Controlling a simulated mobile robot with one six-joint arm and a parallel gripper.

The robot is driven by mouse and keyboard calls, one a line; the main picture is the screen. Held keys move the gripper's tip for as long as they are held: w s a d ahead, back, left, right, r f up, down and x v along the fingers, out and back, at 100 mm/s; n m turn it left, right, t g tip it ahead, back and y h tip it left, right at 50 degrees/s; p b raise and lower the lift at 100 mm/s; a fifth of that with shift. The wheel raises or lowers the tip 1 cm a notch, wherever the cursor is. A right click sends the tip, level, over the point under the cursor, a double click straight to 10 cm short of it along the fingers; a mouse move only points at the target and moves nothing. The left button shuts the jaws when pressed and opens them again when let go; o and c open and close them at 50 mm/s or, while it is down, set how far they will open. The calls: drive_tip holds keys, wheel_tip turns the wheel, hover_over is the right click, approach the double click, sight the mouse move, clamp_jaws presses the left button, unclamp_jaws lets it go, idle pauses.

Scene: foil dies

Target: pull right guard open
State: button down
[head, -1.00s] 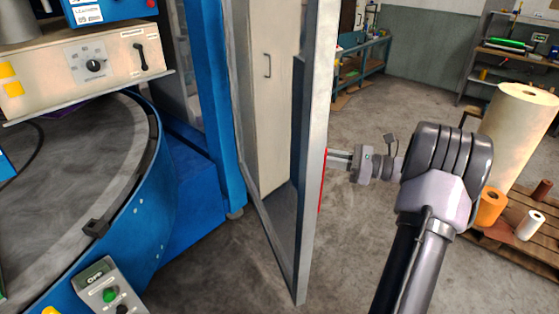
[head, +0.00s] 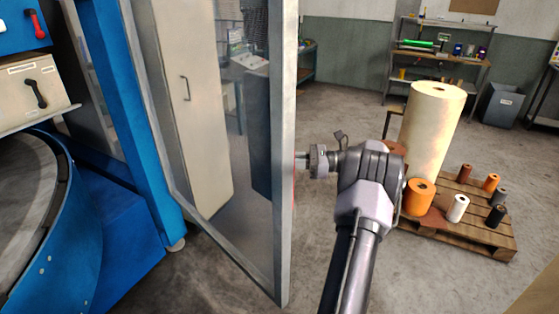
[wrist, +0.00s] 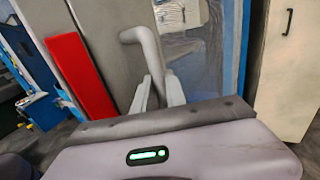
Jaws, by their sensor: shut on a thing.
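The right guard (head: 284,150) is a grey-framed door with a clear panel. It stands swung out from the blue machine post, with a gap to the machine at left. My gripper (head: 303,160) is at the outer side of its free edge, and the guard's frame partly hides the fingertips. In the wrist view my gripper (wrist: 157,90) is shut on the guard's grey bent handle (wrist: 140,36), with a finger on each side. A red strip (wrist: 80,75) lies on the guard frame beside the handle. The guard also shows in the wrist view (wrist: 107,40).
The blue machine (head: 100,240) with its round table is at left. A pallet (head: 480,232) with rolls and a tall cream roll (head: 432,130) stand right of my arm. A shelf (head: 440,50) and grey bin (head: 502,104) are at the back. Floor between is clear.

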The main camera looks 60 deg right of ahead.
drive_tip(key=c, duration=1.4)
unclamp_jaws()
drive_tip(key=shift+w, duration=0.15)
drive_tip(key=shift+o, duration=0.2)
drive_tip(key=p+v, duration=0.1)
drive_tip(key=v, duration=1.1)
drive_tip(key=shift+p, duration=0.4)
